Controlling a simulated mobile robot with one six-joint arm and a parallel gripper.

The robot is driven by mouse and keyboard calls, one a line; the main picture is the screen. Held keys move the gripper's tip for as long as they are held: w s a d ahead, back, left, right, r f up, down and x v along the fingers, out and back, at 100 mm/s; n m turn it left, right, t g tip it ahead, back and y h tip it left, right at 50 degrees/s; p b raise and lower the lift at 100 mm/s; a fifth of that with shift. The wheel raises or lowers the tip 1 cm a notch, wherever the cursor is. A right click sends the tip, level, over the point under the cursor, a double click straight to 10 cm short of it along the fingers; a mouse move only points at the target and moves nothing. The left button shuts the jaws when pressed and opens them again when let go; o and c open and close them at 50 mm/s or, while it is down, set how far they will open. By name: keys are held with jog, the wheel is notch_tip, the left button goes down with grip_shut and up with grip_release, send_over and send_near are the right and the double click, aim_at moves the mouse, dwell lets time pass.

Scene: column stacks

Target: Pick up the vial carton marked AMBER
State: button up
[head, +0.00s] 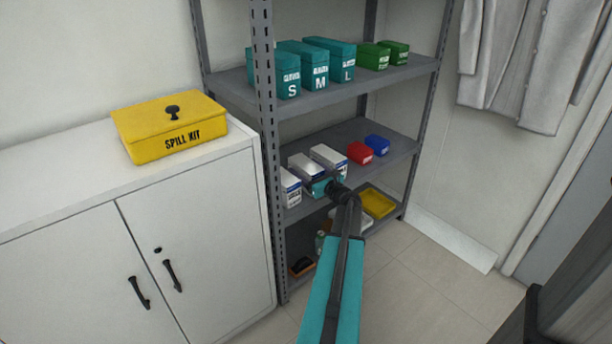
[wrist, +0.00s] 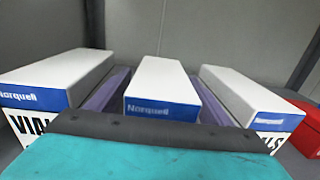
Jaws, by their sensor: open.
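Three white vial cartons with blue Norquell bands stand side by side on the middle shelf: left (head: 291,183), middle (head: 303,164) and right (head: 328,155). In the wrist view they are the left carton (wrist: 55,78), middle carton (wrist: 161,82) and right carton (wrist: 243,93). My gripper (head: 322,187) is at the shelf front, before the middle carton. In the wrist view, purple strips that look like my open gripper's fingers (wrist: 160,88) lie either side of the middle carton. My teal gripper body hides its lower front. The word AMBER is not readable on any carton.
Red (head: 360,152) and blue (head: 377,145) boxes stand right of the cartons. A yellow tray (head: 377,202) is below. A slotted rack post (head: 266,150) stands close on the left.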

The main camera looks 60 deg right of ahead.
jog(key=c, duration=1.5)
jog(key=shift+r, duration=0.1)
jog(key=shift+r+p, duration=1.2)
jog(key=shift+r, duration=3.75)
